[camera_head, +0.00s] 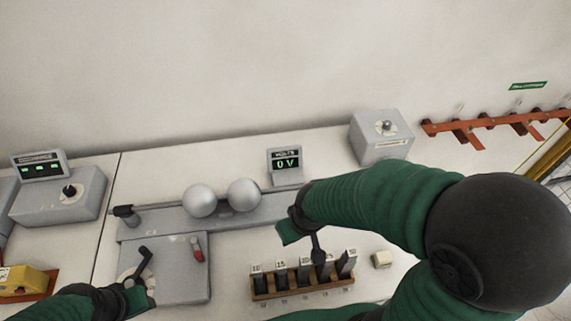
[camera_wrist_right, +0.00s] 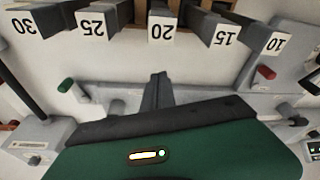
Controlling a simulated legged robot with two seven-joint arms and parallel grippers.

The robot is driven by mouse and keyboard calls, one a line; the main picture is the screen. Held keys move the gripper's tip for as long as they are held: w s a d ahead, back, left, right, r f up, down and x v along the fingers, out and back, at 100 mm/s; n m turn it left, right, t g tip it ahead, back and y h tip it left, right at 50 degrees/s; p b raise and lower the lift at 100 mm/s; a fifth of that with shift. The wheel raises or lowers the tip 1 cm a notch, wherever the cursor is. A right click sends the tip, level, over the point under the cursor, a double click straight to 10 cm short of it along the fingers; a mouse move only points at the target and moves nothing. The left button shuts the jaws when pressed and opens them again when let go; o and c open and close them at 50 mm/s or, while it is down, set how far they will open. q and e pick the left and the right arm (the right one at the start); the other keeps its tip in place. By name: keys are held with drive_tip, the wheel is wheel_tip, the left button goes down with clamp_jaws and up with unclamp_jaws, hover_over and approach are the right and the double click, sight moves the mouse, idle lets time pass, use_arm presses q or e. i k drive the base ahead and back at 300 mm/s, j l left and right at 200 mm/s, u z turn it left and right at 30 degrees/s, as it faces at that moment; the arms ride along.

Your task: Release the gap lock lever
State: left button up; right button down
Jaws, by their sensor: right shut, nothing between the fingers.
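A grey sphere-gap bench (camera_head: 165,265) stands at centre left. A short red-tipped lever (camera_head: 198,250) stands on its right part; a black crank-like lever (camera_head: 145,258) is on its left part. The frames do not label which is the gap lock lever. A red tip (camera_wrist_right: 265,73) shows at the right in the wrist view. My left gripper (camera_head: 140,292) is low beside the black lever; its fingers are not clear. My right gripper (camera_head: 317,248) is shut and empty, above the block rack and right of the red-tipped lever. Its closed fingers show in the wrist view (camera_wrist_right: 157,90).
Two grey spheres (camera_head: 222,198) sit on the bench rail. A wooden rack (camera_head: 300,290) holds several numbered blocks. A voltage display (camera_head: 286,163) reads 0 V.

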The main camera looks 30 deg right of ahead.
sight(198, 255)
drive_tip(key=j+u, duration=0.1)
drive_tip(key=u, duration=0.35)
drive_tip(key=j+u, duration=0.1)
drive_tip(key=u, duration=0.3)
drive_tip(key=j+u, duration=0.15)
drive_tip(key=u, duration=0.3)
drive_tip(key=j+u, duration=0.1)
drive_tip(key=u, duration=0.3)
drive_tip(key=j+u, duration=0.1)
drive_tip(key=u, duration=0.35)
drive_tip(key=z, duration=0.45)
drive_tip(key=i+j+z, duration=0.1)
drive_tip(key=z, duration=0.4)
drive_tip(key=j+z, duration=0.1)
drive_tip(key=z, duration=0.35)
drive_tip(key=j+z, duration=0.1)
drive_tip(key=z, duration=0.85)
drive_tip(key=j+z, duration=0.15)
drive_tip(key=z, duration=0.3)
drive_tip(key=j+z, duration=0.1)
drive_tip(key=z, duration=0.4)
drive_tip(key=i, duration=0.45)
